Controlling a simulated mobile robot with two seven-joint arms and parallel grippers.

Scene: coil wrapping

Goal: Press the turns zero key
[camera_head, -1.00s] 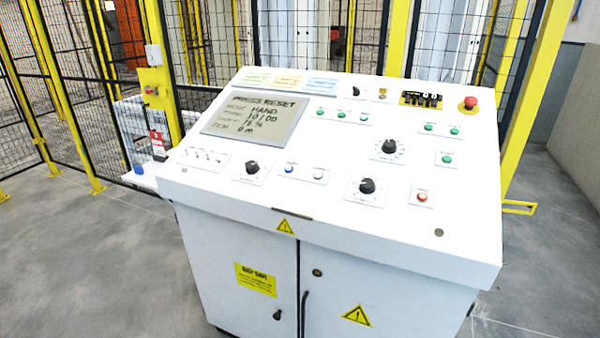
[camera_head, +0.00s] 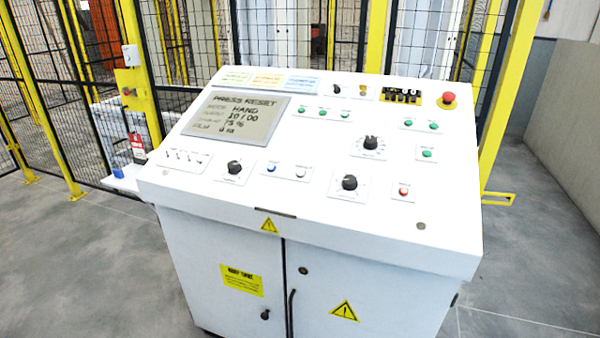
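A white control console (camera_head: 330,240) stands in the middle with a sloping panel of keys and knobs. Its grey display (camera_head: 237,118) reads PRESS RESET, mode HAND, a line that looks like 10/00, and 75 %. A blue button (camera_head: 271,168) and a white button (camera_head: 301,171) sit side by side on one plate at the panel's lower middle. Their labels are too small to read, so I cannot tell which key is turns zero. Neither of my grippers is in view.
A red emergency stop (camera_head: 448,98) is at the panel's upper right. Black knobs (camera_head: 349,183), several green buttons (camera_head: 427,154) and a red button (camera_head: 403,190) share the panel. Yellow-framed mesh fence (camera_head: 140,60) stands behind. Grey floor is clear left and right.

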